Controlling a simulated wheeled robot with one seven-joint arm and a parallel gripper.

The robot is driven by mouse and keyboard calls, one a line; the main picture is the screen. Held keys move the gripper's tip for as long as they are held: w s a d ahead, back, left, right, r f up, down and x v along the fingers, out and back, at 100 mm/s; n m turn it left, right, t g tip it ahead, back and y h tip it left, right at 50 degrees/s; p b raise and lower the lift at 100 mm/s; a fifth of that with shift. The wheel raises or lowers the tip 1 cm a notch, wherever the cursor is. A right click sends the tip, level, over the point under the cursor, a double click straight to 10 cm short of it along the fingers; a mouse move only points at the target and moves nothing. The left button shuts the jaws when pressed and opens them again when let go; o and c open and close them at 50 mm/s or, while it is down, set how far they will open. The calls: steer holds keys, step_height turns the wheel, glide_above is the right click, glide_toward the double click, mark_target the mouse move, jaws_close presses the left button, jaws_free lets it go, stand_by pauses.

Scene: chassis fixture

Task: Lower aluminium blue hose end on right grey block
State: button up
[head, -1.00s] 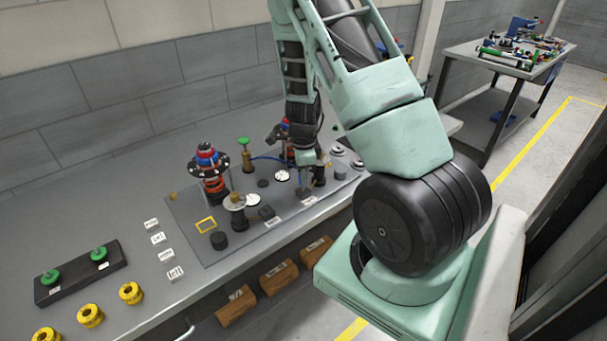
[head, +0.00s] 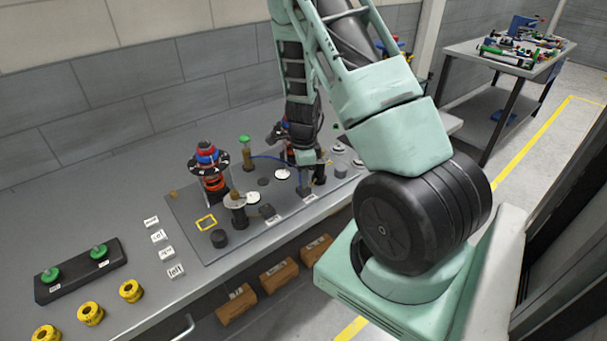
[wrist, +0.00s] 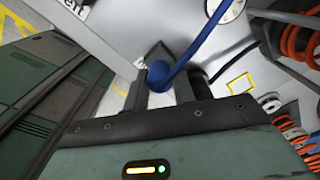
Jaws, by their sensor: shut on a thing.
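My gripper (head: 314,182) is over the right part of the grey board in the head view, partly covered by my own arm. In the wrist view its two fingers (wrist: 166,92) are shut on the blue hose end (wrist: 158,74). The blue hose (wrist: 190,52) runs up and to the right from there, and a piece of it shows in the head view (head: 265,157). A dark grey block (wrist: 152,52) lies just beyond the hose end in the wrist view. I cannot tell whether the two touch.
Spring struts with red-orange coils (head: 212,175) stand on the board. Yellow spools (head: 90,313) and white labels (head: 166,253) lie on the bench.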

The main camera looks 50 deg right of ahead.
steer(key=shift+f+b, duration=0.3)
steer(key=shift+f, duration=0.3)
steer(key=shift+f, duration=0.35)
stand_by(1.5)
steer(key=o, duration=1.1)
step_height(320, 180, up, 7)
steer(key=p, duration=0.6)
steer(key=shift+r+p, duration=0.1)
steer(key=shift+p, duration=0.2)
